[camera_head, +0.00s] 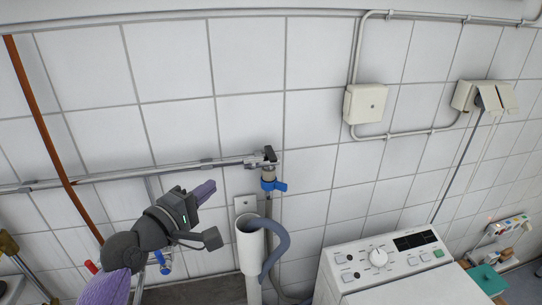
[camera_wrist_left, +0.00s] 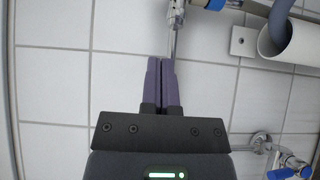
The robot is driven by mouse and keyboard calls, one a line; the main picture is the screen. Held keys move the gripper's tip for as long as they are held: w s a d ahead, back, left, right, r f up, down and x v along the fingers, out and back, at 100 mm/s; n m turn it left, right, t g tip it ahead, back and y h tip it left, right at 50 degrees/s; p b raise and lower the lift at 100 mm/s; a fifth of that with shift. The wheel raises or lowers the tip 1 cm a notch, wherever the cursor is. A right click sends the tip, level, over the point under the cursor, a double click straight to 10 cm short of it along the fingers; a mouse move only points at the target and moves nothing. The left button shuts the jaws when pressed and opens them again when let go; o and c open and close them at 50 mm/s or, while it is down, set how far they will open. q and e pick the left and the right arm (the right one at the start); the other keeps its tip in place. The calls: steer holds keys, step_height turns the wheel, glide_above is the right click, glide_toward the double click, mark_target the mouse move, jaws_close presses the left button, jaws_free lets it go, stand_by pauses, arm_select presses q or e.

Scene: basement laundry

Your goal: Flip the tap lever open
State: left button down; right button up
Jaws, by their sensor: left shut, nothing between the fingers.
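A small wall tap (camera_head: 268,173) hangs from the horizontal metal pipe in the head view, above the grey drain hose. Its blue lever (camera_head: 280,186) sticks out sideways to the right, across the line of the vertical tap body. My left gripper (camera_head: 208,190) is left of this tap, apart from it, its purple fingers pointing up and right. In the left wrist view the gripper (camera_wrist_left: 161,62) is shut and empty, with a blue part (camera_wrist_left: 214,4) at the top edge, right of the fingertips, partly cut off. My right gripper is not in view.
A white standpipe (camera_head: 250,245) holds a grey-blue hose (camera_head: 280,240) just below the tap. A washing machine (camera_head: 385,262) stands lower right. Other blue (camera_head: 165,265) and red (camera_head: 91,267) fittings are low behind my left arm. A copper pipe (camera_head: 45,130) runs down the left.

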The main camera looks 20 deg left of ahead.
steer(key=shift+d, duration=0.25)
arm_select(q)
glide_toward(267, 154)
steer(key=w+a, duration=0.2)
steer(key=w, duration=0.2)
steer(key=shift+w+d+p, duration=0.5)
steer(key=shift+w+d, duration=0.55)
steer(key=shift+d, duration=0.05)
steer(key=shift+w+d+f, duration=0.15)
steer(key=shift+w+d, duration=0.1)
steer(key=shift+d, duration=0.05)
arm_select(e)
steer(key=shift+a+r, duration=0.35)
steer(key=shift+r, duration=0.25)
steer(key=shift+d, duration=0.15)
